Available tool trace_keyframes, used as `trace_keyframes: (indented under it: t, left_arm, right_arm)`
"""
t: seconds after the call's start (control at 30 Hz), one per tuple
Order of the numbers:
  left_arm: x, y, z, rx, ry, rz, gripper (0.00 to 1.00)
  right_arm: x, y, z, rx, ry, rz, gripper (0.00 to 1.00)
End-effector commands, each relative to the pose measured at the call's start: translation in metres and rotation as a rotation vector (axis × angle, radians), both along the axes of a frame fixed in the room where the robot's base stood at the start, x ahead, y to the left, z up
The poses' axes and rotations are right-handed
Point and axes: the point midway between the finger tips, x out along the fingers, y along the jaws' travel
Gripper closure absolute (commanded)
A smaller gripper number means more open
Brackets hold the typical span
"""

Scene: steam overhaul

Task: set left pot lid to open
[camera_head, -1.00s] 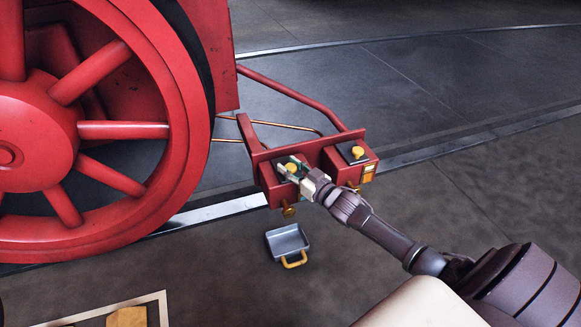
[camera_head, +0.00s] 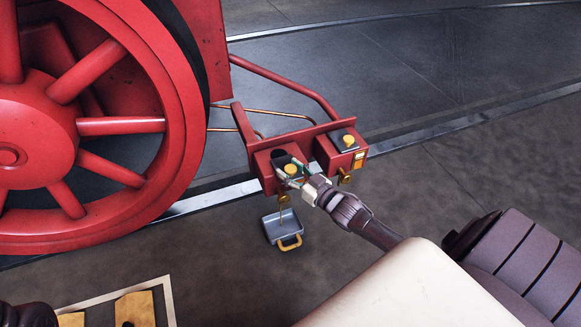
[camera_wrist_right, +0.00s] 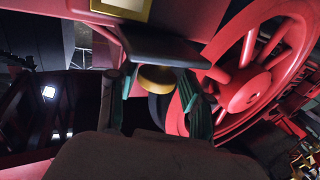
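The left pot (camera_head: 262,172) is a red box with a dark sliding lid and a yellow knob (camera_head: 291,169). The lid sits toward the near right, and a dark opening (camera_head: 279,154) shows behind it. My right gripper (camera_head: 292,172) has its fingers on either side of this knob. In the right wrist view the knob (camera_wrist_right: 156,79) is between the two green fingers, close to the left one, with a small gap at the right one. The fingers look spread.
The right pot (camera_head: 346,155) has its own lid and yellow knob. A grey tray (camera_head: 270,228) with a yellow handle is on the floor below the left pot's brass tap, with a thin yellowish streak above it. A large red wheel (camera_head: 122,126) stands at left.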

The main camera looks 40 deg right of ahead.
Motion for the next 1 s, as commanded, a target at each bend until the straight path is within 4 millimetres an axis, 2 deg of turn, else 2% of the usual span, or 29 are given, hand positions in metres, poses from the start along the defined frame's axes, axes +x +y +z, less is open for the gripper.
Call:
trace_keyframes:
  t: [0.33, 0.47, 0.8, 1.0]
  left_arm:
    - [0.0, 0.0, 0.0, 0.0, 0.0, 0.0, 0.6]
    - [0.0, 0.0, 0.0, 0.0, 0.001, 0.0, 0.6]
    - [0.0, 0.0, 0.0, 0.0, 0.0, 0.0, 0.6]
    - [0.0, 0.0, 0.0, 0.0, 0.0, 0.0, 0.6]
  right_arm:
    - [0.001, -0.002, 0.001, -0.001, -0.001, -0.004, 0.39]
    - [-0.009, -0.004, 0.001, -0.001, 0.001, -0.004, 0.39]
    - [-0.078, -0.014, 0.0, -0.001, 0.003, -0.003, 0.39]
    - [-0.108, -0.019, 0.0, 0.0, 0.001, -0.004, 0.39]
